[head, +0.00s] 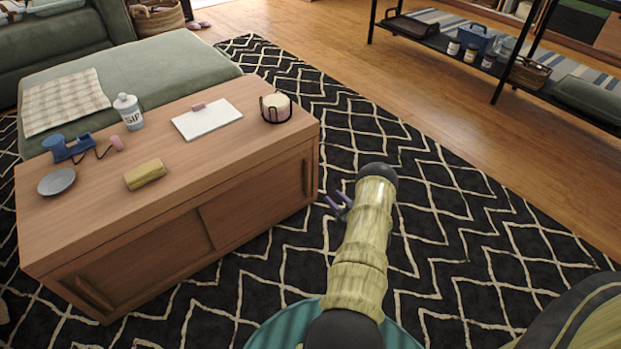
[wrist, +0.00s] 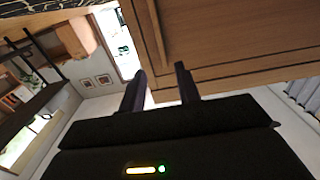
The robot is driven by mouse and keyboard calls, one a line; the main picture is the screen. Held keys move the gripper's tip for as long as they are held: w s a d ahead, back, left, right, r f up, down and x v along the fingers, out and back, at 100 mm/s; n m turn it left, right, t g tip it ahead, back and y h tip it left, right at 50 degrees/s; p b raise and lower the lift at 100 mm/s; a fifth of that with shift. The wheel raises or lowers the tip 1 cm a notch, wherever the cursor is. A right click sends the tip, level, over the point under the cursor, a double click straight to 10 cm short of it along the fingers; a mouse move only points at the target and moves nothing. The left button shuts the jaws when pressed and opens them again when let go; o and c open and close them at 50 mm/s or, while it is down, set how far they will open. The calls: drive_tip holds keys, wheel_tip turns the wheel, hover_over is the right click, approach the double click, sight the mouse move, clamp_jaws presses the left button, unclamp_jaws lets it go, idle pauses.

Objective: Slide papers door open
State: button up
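The low wooden cabinet (head: 165,180) has two sliding doors on its front. The left door (head: 140,258) has a long handle (head: 93,294) near its left end. The right door (head: 258,205) has an upright handle (head: 305,177) near its right end. Both doors look shut, and no papers show inside. My gripper (head: 340,207) is open and empty, just right of the cabinet's right end. In the wrist view, the two dark fingers of my gripper (wrist: 160,72) stand apart, with a wooden panel and a long handle (wrist: 151,35) beyond them.
On the cabinet top are a white board (head: 207,120), a candle in a holder (head: 276,107), a bottle (head: 128,111), a yellow block (head: 145,174) and a grey dish (head: 56,181). A green ottoman (head: 165,62) stands behind. The patterned rug (head: 450,220) is clear on the right.

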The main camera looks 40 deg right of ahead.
sight(309, 175)
drive_tip(key=w+b, duration=0.6)
drive_tip(key=w, duration=0.8)
drive_tip(key=shift+f+b, duration=0.15)
drive_tip(key=shift+b, duration=0.2)
drive_tip(key=shift+w, duration=0.3)
clamp_jaws()
